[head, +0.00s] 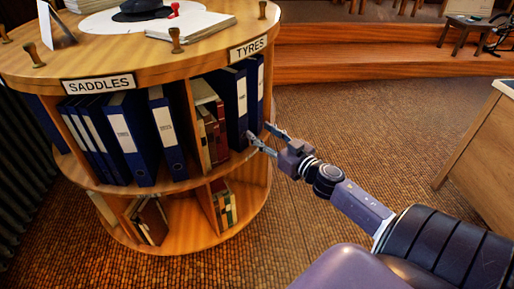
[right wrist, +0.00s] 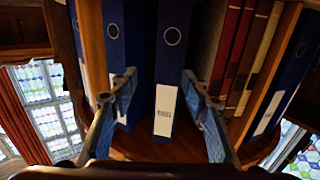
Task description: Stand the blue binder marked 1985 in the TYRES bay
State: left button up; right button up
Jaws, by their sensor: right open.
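The TYRES bay lies under the TYRES sign (head: 249,48) on a round wooden shelf unit. It holds blue binders (head: 231,100) standing upright at the right of several red and brown books. My right gripper (head: 259,133) is open just outside this bay, at the lower part of the binders. In the right wrist view, a blue binder with a white label (right wrist: 170,65) lies between the spread fingers, with a gap on each side. Its label writing is too small to read, so I cannot tell which binder is marked 1985. My left gripper is out of view.
The SADDLES bay, under its sign (head: 98,85), holds several blue binders (head: 134,142). A wooden upright (head: 191,118) divides the bays. Books lean on the lower shelf (head: 190,218). A desk (head: 484,140) stands at the right; open carpet (head: 352,125) lies between.

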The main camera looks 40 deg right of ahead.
jog(key=s+a+f+m+g+h, duration=0.1)
jog(key=s+a+f+g+h, duration=0.1)
jog(key=s+a+f+g, duration=0.5)
jog(key=s+a+f+m+h, duration=0.15)
jog(key=s+f, duration=0.25)
jog(key=f, duration=0.8)
jog(key=s+a+f+n+g+y, duration=0.2)
jog(key=s+a+f+g, duration=0.1)
jog(key=s+a, duration=0.5)
jog(key=s+a+f+n+g+y, duration=0.1)
jog(key=s+a+f+g, duration=0.3)
jog(key=s+a, duration=0.4)
jog(key=shift+s+a+f+n+g+y, duration=0.35)
jog(key=shift+a+n, duration=0.2)
jog(key=shift+n, duration=0.1)
jog(key=shift+w, duration=0.1)
